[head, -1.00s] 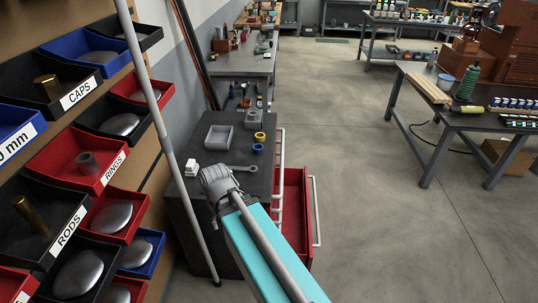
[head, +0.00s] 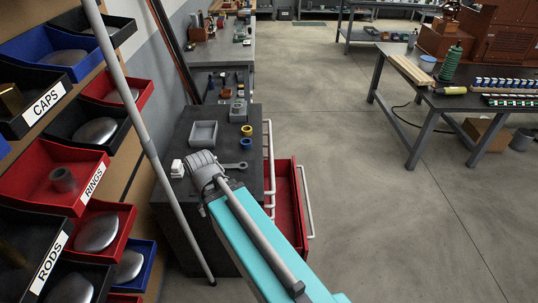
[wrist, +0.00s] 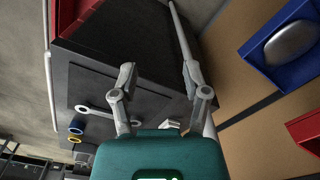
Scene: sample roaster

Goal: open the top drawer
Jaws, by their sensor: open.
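The dark cabinet (head: 185,225) stands ahead, with a grey top. A red drawer (head: 288,205) is pulled out on its right side, with a pale bar handle (head: 305,200) at its outer edge. Another pale handle (head: 268,160) runs close along the cabinet's face, above the open drawer; the drawer front behind it is hidden. In the wrist view, the cabinet top (wrist: 110,45), a pale handle (wrist: 50,85) and red drawer (wrist: 68,14) show. My gripper (wrist: 158,68) is open and empty near the cabinet, to the side away from the handle. My arm hides the gripper in the head view.
A grey tray (head: 203,132), blue and yellow rings (head: 246,137) and a wrench (head: 236,166) lie on the cabinet top. A slanted grey pole (head: 150,150) stands beside it at left. Bins (head: 95,230) line the left wall. The floor (head: 380,220) at right is clear.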

